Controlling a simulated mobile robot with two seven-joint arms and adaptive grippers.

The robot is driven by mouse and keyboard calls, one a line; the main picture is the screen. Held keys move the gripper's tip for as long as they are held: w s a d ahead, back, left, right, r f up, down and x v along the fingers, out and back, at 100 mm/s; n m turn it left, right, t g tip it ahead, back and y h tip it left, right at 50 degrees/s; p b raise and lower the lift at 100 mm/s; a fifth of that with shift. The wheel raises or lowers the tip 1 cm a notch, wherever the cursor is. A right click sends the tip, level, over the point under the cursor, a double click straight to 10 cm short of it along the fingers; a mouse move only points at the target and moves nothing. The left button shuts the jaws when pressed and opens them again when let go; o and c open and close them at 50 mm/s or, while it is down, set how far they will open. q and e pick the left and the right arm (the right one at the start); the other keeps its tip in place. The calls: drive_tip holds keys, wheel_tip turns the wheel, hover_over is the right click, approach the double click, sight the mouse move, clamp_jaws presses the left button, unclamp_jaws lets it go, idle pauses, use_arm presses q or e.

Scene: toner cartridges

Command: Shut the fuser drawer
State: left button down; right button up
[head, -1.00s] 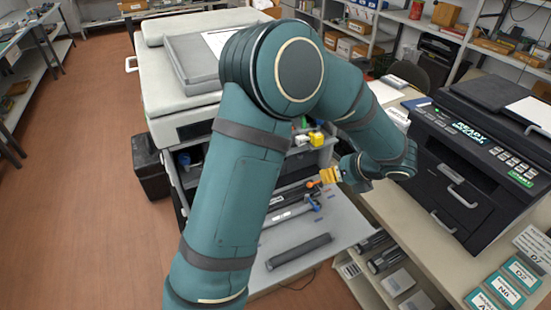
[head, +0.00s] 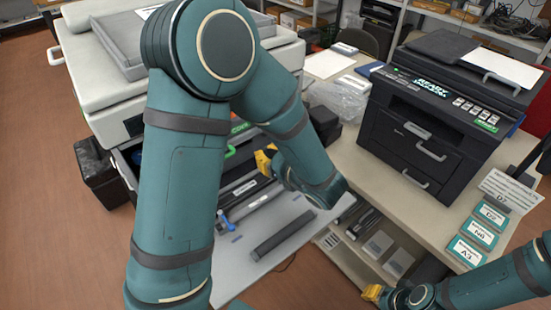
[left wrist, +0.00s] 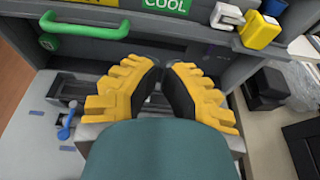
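The large copier (head: 95,80) stands at the left with its front open. A grey bar with a green handle (left wrist: 85,27) and a label ending in "COOL" (left wrist: 166,5) crosses the top of the left wrist view; I take this as the fuser drawer front. The green handle also shows in the head view (head: 232,152), partly behind my arm. My left gripper (head: 264,160) is in front of the copier's opening; in the left wrist view its yellow fingers (left wrist: 166,66) are apart with nothing between them, below the bar. My right gripper (head: 373,292) is barely visible at the bottom.
A fold-down grey panel (head: 245,270) holds a dark roller (head: 298,231); a blue lever (left wrist: 65,132) is beside my left gripper. A yellow block (left wrist: 262,28) is at the upper right. A black printer (head: 430,135) stands on the bench at right.

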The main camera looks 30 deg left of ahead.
sight(245, 139)
use_arm(q)
drive_tip(key=shift+r+x, duration=0.2)
drive_tip(key=shift+x, duration=1.05)
drive_tip(key=shift+r+x, duration=0.15)
drive_tip(key=shift+x, duration=1.1)
drive_tip(key=shift+r+x, duration=0.2)
drive_tip(key=shift+x, duration=1.1)
drive_tip(key=shift+a, duration=0.15)
drive_tip(key=w+a, duration=0.1)
drive_tip(key=a, duration=0.1)
drive_tip(key=w+a, duration=0.1)
drive_tip(key=a, duration=0.1)
drive_tip(key=w+a, duration=0.1)
drive_tip(key=a, duration=0.2)
drive_tip(key=shift+a+b, duration=0.1)
drive_tip(key=shift+b, duration=0.3)
